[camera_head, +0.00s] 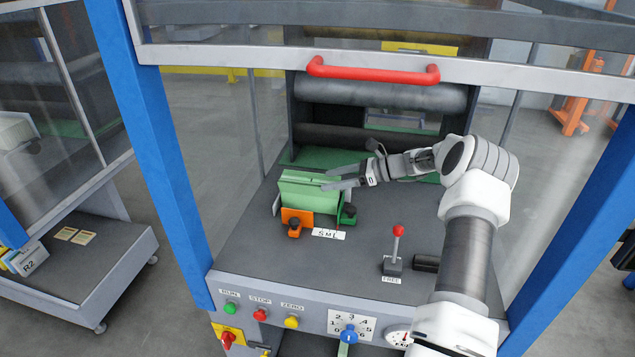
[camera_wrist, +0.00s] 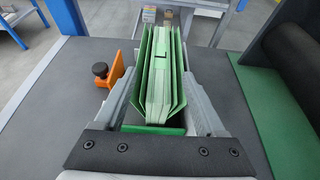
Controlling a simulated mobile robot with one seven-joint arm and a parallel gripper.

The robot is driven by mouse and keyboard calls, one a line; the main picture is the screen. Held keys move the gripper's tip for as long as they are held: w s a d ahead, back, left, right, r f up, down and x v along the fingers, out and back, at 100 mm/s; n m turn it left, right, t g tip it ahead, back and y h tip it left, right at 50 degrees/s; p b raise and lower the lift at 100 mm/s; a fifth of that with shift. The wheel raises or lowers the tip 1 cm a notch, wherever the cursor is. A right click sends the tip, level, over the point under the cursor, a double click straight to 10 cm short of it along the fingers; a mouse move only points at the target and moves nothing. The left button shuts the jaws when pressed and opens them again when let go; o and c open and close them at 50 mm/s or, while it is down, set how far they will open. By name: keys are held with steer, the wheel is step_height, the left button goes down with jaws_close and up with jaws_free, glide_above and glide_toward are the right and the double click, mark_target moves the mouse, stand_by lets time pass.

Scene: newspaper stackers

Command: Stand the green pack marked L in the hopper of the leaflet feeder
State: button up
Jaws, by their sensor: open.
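The green pack (camera_head: 306,194) stands upright in the hopper of the leaflet feeder, behind an orange guide (camera_head: 297,216). In the wrist view the pack (camera_wrist: 160,85) shows pale leaflet edges and an L on its band, with darker green plates along both sides. I cannot tell whether these plates belong to the pack or the hopper. My gripper (camera_head: 331,178) reaches in from the right at the pack's top. In the wrist view my gripper (camera_wrist: 163,62) is open, with one grey finger on each side of the pack. The pack's lower part is hidden.
An orange guide with a black knob (camera_wrist: 102,74) stands left of the pack in the wrist view. A red-topped lever (camera_head: 397,245) stands on the deck at the right. A raised guard with a red handle (camera_head: 373,73) hangs above, and blue posts flank the opening.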

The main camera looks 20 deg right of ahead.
steer(key=v, duration=1.1)
steer(key=shift+p, duration=0.3)
steer(key=shift+s, duration=0.1)
